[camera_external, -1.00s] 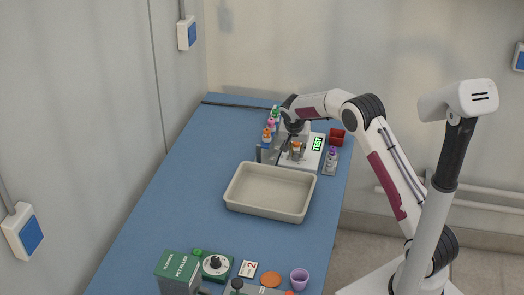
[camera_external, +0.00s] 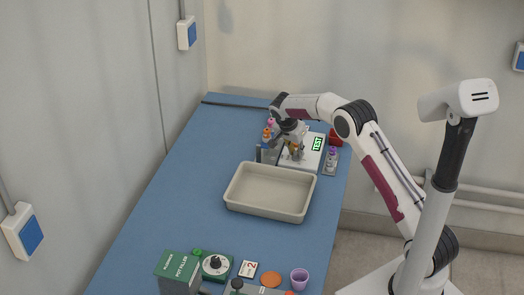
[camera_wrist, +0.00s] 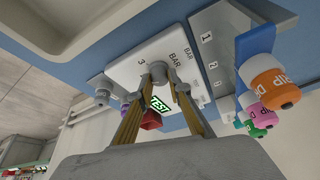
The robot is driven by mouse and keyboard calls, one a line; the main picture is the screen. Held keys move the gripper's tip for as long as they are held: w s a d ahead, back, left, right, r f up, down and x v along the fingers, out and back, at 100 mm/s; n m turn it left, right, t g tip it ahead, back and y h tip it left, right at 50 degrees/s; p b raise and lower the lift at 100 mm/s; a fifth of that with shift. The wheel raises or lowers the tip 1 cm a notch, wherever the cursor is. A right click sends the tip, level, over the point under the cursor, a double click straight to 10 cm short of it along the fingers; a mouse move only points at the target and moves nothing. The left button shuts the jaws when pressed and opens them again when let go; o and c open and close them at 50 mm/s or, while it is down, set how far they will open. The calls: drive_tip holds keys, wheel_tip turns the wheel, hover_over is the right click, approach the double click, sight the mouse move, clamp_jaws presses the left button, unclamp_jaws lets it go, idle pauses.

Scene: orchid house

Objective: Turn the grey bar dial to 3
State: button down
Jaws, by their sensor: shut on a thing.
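The grey bar dial (camera_wrist: 158,72) is a round grey knob on a white unit (camera_wrist: 130,66) marked "BAR", with a "3" printed to its left in the wrist view. My gripper (camera_wrist: 161,84) has its two fingers on either side of the knob and is shut on it. I cannot make out where the dial points. In the external view my gripper (camera_external: 293,152) reaches down onto the white unit (camera_external: 306,158) at the far end of the blue table, and it hides the dial. A green TEST display (camera_external: 317,144) is lit on the unit.
A rack of bottles with coloured caps (camera_external: 267,137) stands close left of the unit; a purple-capped bottle (camera_external: 331,157) and a red box (camera_external: 336,139) are at its right. A beige tray (camera_external: 231,198) lies in front. A green box (camera_external: 179,274) and small items occupy the near end.

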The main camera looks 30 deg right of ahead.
drive_tip(key=shift+f, duration=0.15)
drive_tip(key=c, duration=1.9)
unclamp_jaws()
drive_tip(key=shift+n, duration=0.4)
drive_tip(key=shift+d+n+t+y, duration=0.1)
drive_tip(key=shift+n+t+y, duration=0.4)
drive_tip(key=shift+n, duration=1.2)
drive_tip(key=shift+s+d+n+t+y, duration=0.1)
drive_tip(key=shift+n+t+y, duration=0.35)
drive_tip(key=shift+n, duration=1.05)
drive_tip(key=shift+n+y, duration=0.25)
drive_tip(key=shift+n, duration=0.35)
drive_tip(key=shift+d+n+y, duration=0.1)
drive_tip(key=shift+n+y, duration=0.7)
drive_tip(key=shift+n, duration=1.3)
drive_tip(key=shift+d+n+y, duration=0.1)
drive_tip(key=shift+n+y, duration=0.7)
drive_tip(key=shift+n, duration=1.3)
